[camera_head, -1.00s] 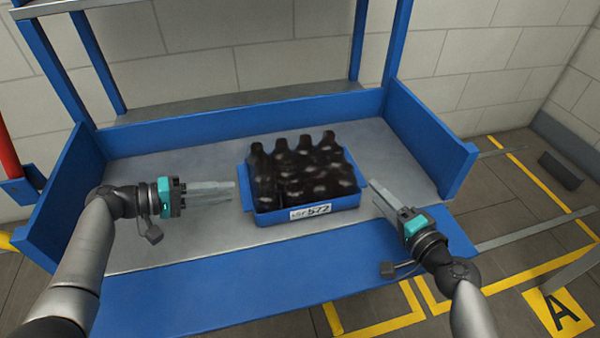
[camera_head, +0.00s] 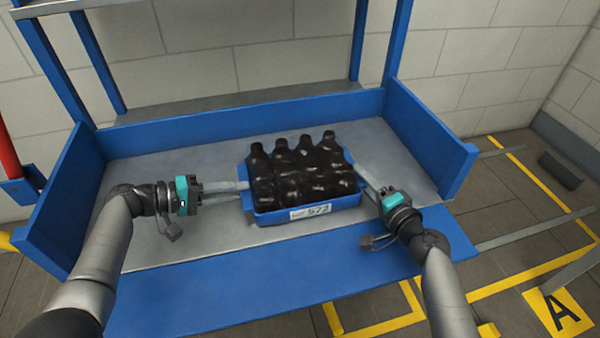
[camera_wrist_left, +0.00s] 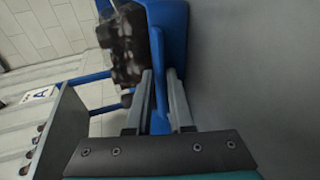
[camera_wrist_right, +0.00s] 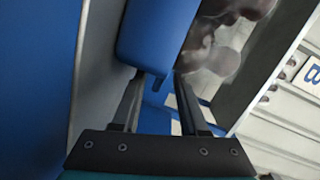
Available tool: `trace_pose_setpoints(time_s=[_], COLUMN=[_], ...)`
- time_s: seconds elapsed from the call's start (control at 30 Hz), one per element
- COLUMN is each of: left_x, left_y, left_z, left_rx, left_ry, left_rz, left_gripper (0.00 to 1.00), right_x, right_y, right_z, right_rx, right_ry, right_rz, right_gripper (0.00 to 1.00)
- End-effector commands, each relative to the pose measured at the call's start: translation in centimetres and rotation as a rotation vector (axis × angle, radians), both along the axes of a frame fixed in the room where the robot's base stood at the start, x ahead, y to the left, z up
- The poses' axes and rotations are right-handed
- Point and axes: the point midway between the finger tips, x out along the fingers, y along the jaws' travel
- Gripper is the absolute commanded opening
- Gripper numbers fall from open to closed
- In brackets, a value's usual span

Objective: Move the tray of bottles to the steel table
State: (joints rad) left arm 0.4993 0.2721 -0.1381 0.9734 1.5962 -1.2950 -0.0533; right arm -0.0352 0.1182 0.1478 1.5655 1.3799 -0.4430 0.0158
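A blue tray (camera_head: 275,217) with a white label holds several dark bottles (camera_head: 303,172). It stands on the grey top of a blue-framed bench (camera_head: 200,227). My left gripper (camera_head: 244,186) is at the tray's left end; in the left wrist view its fingers (camera_wrist_left: 160,75) are apart, on either side of the tray's blue end lip (camera_wrist_left: 160,95). My right gripper (camera_head: 364,174) is at the tray's right end; in the right wrist view its fingers (camera_wrist_right: 158,80) are apart, with the tray's blue edge (camera_wrist_right: 155,35) at their tips. I cannot identify a steel table.
The bench has raised blue side walls (camera_head: 430,140) and a back rail (camera_head: 240,124), with posts and an upper shelf behind. Bare grey bench surface lies left and right of the tray. Yellow floor lines and an "A" marker (camera_head: 559,311) are at the right.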

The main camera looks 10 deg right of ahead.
Motion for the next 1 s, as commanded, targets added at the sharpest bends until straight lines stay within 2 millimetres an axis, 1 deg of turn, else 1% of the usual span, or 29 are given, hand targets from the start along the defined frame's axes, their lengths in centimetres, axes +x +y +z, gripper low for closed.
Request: trace_pose_setpoints(time_s=[0.03, 0.13, 0.17, 0.3, 0.37, 1.0], left_x=[0.01, 0.0, 0.0, 0.0, 0.0, -0.02], left_y=[0.01, 0.02, 0.02, 0.04, 0.05, 0.09], left_z=[0.0, 0.0, 0.0, -0.02, -0.03, -0.13], left_rx=[0.0, 0.0, 0.0, 0.001, 0.001, 0.004], left_ry=[0.0, 0.0, 0.0, 0.0, 0.0, 0.002], left_rz=[0.0, 0.0, 0.0, 0.0, 0.001, 0.001], left_gripper=[0.13, 0.02, 0.0, 0.0, 0.0, 0.0], right_x=[-0.02, -0.02, -0.02, -0.02, -0.01, 0.01], right_y=[-0.01, -0.01, -0.01, -0.01, -0.01, -0.01], right_z=[-0.01, -0.01, -0.01, 0.02, 0.02, 0.1], right_rx=[0.0, 0.0, 0.0, 0.0, 0.0, -0.001], right_ry=[0.0, 0.0, 0.0, 0.0, 0.0, -0.002], right_rz=[0.0, 0.0, 0.0, 0.0, 0.0, 0.001], right_gripper=[0.36, 0.25, 0.22, 0.06, 0.0, 0.0])
